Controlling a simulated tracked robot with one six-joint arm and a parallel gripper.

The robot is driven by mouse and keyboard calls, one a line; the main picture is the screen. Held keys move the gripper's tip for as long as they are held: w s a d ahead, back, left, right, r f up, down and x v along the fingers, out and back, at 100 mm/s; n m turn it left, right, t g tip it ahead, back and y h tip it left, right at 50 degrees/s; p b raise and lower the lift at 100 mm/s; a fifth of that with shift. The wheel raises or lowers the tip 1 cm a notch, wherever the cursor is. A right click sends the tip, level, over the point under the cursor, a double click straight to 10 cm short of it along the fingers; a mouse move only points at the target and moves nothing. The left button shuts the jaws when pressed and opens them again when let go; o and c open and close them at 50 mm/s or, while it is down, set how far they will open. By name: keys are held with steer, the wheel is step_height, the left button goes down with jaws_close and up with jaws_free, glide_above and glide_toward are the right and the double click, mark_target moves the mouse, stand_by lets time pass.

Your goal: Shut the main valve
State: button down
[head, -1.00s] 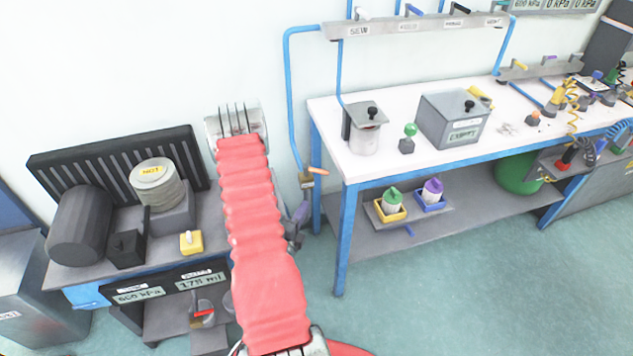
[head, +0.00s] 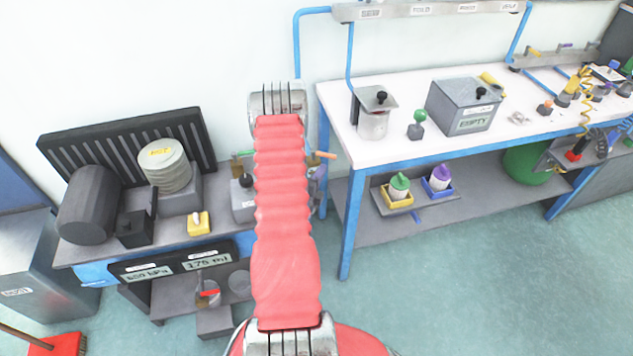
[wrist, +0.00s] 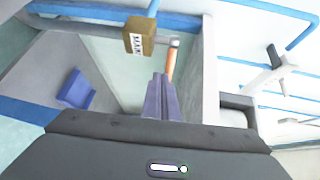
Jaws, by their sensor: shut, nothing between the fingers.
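The main valve is a brass block (wrist: 139,37) marked MAIN on a pipe in the wrist view. Its orange handle (wrist: 170,62) sticks out beside the block toward my gripper. In the head view the handle (head: 322,154) points right, just right of my red arm, which hides the block. My gripper (wrist: 160,80) is shut, with purple fingers and nothing between them. Its tips are right by the near end of the handle in the wrist view; I cannot tell whether they touch. In the head view the gripper is mostly hidden behind my arm.
A white workbench (head: 360,150) with a blue frame stands right of the valve. A lower bench (head: 75,250) with a dark motor and a pale round stack stands left. A blue pipe (head: 297,50) runs down the wall behind my arm. Open floor (head: 450,290) lies in front.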

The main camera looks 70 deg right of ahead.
steer(key=shift+s+d+r, duration=0.1)
steer(key=shift+d+r, duration=0.1)
steer(key=shift+d, duration=0.55)
steer(key=shift+d+r, duration=0.15)
steer(key=shift+d, duration=0.6)
steer(key=shift+s, duration=0.2)
